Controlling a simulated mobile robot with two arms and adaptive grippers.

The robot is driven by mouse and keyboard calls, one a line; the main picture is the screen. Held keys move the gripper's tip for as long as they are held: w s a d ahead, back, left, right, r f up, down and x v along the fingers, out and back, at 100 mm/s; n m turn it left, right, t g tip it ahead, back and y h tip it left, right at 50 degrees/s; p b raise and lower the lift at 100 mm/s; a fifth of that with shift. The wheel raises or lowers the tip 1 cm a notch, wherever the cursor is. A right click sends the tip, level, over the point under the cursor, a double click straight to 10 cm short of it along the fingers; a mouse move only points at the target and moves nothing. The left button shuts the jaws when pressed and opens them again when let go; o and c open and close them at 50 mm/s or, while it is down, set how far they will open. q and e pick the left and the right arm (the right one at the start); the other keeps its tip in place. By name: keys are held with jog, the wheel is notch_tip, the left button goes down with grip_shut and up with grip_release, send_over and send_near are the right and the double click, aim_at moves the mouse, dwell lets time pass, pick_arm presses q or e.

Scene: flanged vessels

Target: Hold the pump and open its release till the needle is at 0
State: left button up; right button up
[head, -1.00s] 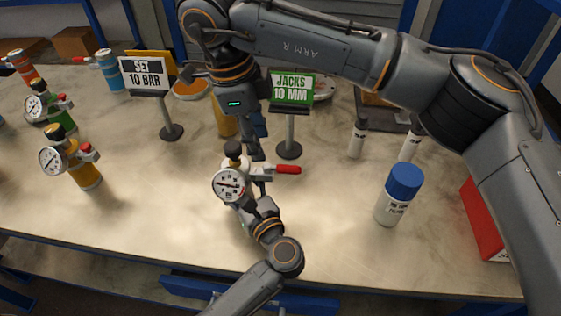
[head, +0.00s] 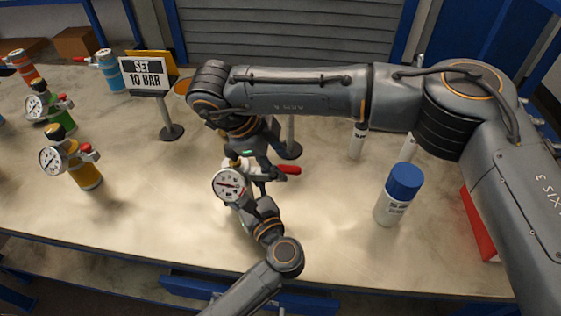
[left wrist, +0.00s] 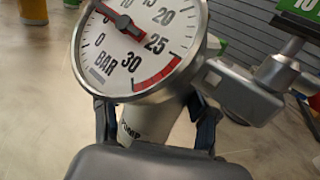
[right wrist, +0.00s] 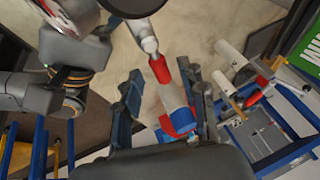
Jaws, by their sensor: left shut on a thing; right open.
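The pump (head: 232,190) has a white body, a round gauge (head: 229,185) and a red-ended lever (head: 289,170) pointing right. My left gripper (head: 262,210) is shut on the pump body, which is lettered PUMP in the left wrist view (left wrist: 135,130). There the gauge's red needle (left wrist: 122,20) points up and left, above the 0 mark. My right gripper (head: 268,168) is open at the lever. In the right wrist view the red lever end (right wrist: 160,68) shows between its spread fingers (right wrist: 163,92); I cannot tell whether they touch it.
A SET 10 BAR sign (head: 142,76) stands behind left. Yellow (head: 85,172) and green (head: 58,118) pumps stand at the left. A blue-capped can (head: 399,195) stands right, with a red box (head: 482,225) beyond it. The front of the table is clear.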

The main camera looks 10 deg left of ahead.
jog(key=shift+w+d+f, duration=0.15)
jog(key=shift+d+f, duration=0.1)
jog(key=shift+f, duration=0.35)
grip_shut()
